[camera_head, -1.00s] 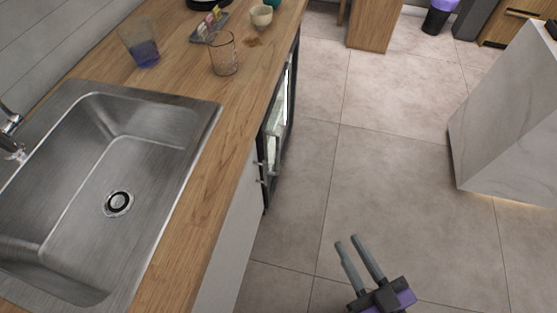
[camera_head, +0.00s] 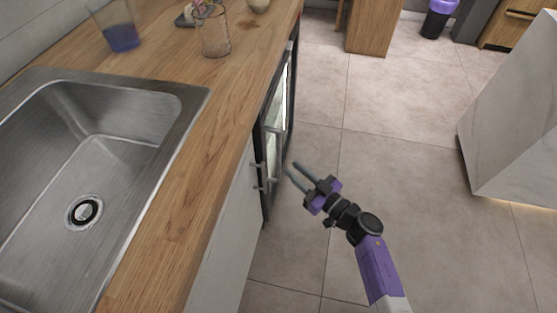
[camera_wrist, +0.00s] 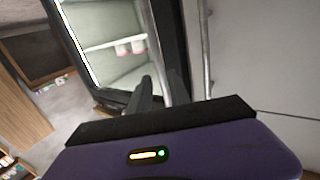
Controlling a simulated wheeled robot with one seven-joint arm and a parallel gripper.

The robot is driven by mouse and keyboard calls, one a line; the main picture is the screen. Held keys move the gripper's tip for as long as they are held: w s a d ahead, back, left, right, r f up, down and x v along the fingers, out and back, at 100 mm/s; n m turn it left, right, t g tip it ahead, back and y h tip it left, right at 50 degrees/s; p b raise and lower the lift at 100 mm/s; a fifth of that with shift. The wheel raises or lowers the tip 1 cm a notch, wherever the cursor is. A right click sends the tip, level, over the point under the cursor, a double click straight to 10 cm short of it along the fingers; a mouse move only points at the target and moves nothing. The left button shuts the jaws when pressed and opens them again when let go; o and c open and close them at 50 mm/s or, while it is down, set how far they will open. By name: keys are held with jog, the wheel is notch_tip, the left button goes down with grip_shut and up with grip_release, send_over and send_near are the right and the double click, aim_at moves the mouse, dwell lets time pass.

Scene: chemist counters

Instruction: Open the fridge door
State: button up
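The fridge (camera_head: 276,135) is a black-framed glass-fronted unit under the wooden counter, with a lit interior. Its door looks closed. In the wrist view, white shelves with small containers show through the fridge glass (camera_wrist: 105,30), and a thin metal handle bar (camera_wrist: 157,45) runs along the door's edge. My gripper (camera_head: 292,167) is just right of the fridge front, fingers pointing at it. The fingers are apart and empty. In the wrist view, the gripper (camera_wrist: 160,88) overlaps the lower end of the bar; I cannot tell whether they touch.
A white cabinet (camera_head: 225,225) adjoins the fridge, with a thin handle near its edge. Above are the wooden counter (camera_head: 200,130), a steel sink (camera_head: 95,110), a glass (camera_head: 212,32) and a beaker of purple liquid (camera_head: 118,30). The tiled floor (camera_head: 400,120) to the right is clear.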

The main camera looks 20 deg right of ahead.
aim_at(280, 159)
jog(key=b+x, duration=0.2)
jog(key=x, duration=0.5)
jog(key=shift+w+a, duration=0.1)
jog(key=shift+w, duration=0.1)
jog(key=shift+c, duration=0.4)
grip_shut()
dwell(0.8)
